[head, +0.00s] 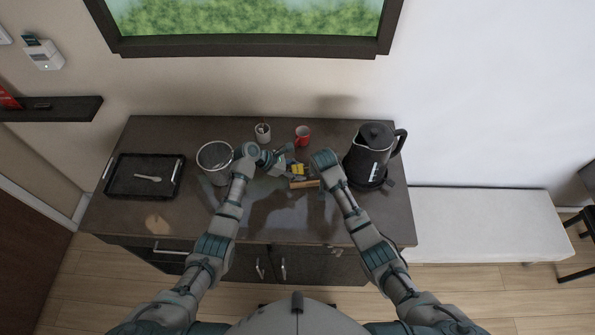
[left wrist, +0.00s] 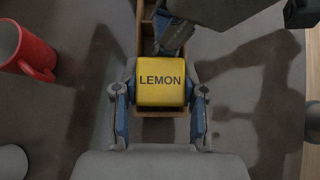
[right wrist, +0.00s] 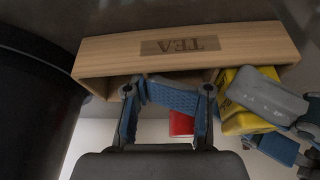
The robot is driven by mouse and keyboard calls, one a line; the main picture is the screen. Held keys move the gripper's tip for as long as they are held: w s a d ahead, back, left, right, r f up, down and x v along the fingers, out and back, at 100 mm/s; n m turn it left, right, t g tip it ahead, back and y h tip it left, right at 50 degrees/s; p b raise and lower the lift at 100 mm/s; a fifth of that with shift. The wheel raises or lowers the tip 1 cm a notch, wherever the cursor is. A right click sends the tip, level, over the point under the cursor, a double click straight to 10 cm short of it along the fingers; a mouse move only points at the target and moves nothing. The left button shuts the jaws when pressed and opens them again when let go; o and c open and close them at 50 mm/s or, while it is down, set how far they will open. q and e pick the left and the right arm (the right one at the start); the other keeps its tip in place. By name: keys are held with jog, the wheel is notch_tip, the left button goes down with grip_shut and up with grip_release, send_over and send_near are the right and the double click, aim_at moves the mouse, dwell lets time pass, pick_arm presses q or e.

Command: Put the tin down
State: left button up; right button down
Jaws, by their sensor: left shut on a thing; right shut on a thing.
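The yellow tin marked LEMON (left wrist: 161,83) is between the fingers of my left gripper (left wrist: 160,105), which is shut on it. The tin (head: 297,169) is at the left end of the wooden box marked TEA (head: 305,184). In the right wrist view the tin (right wrist: 238,115) overlaps the open side of the box (right wrist: 185,48); I cannot tell whether it rests inside. My right gripper (right wrist: 168,100) is at the box's middle, with a blue padded surface between its fingers. It appears shut on the box, though its contact is partly hidden.
A red mug (head: 302,136) and a small pale canister (head: 263,132) stand behind the grippers. A black kettle (head: 370,155) stands close on the right. A metal bucket (head: 214,160) and a black tray (head: 112,185) are left. The front counter is clear.

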pick_arm(q)
jog(key=shift+f, duration=0.2)
pick_arm(e)
jog(key=shift+s+f, duration=0.15)
jog(key=shift+f, duration=0.05)
pick_arm(q)
jog(key=shift+s+a+f, duration=0.2)
jog(key=shift+s+f, duration=0.05)
jog(key=shift+f, duration=0.5)
pick_arm(e)
jog(key=shift+s+a+r, duration=0.15)
jog(key=shift+r, duration=0.05)
pick_arm(q)
jog(key=o, duration=1.2)
jog(key=shift+o, duration=0.3)
jog(key=shift+d, duration=0.25)
pick_arm(e)
jog(key=shift+d+f, duration=0.1)
jog(key=shift+d, duration=0.25)
pick_arm(q)
jog(key=shift+a, duration=0.1)
jog(key=shift+a+r, duration=0.15)
jog(key=shift+r, duration=0.35)
jog(key=w+v, duration=0.1)
jog(key=v, duration=1.1)
jog(key=shift+s+r, duration=0.15)
jog(key=shift+r, duration=0.25)
pick_arm(e)
jog(key=shift+w+a+f, duration=0.15)
jog(key=shift+w+a, duration=0.05)
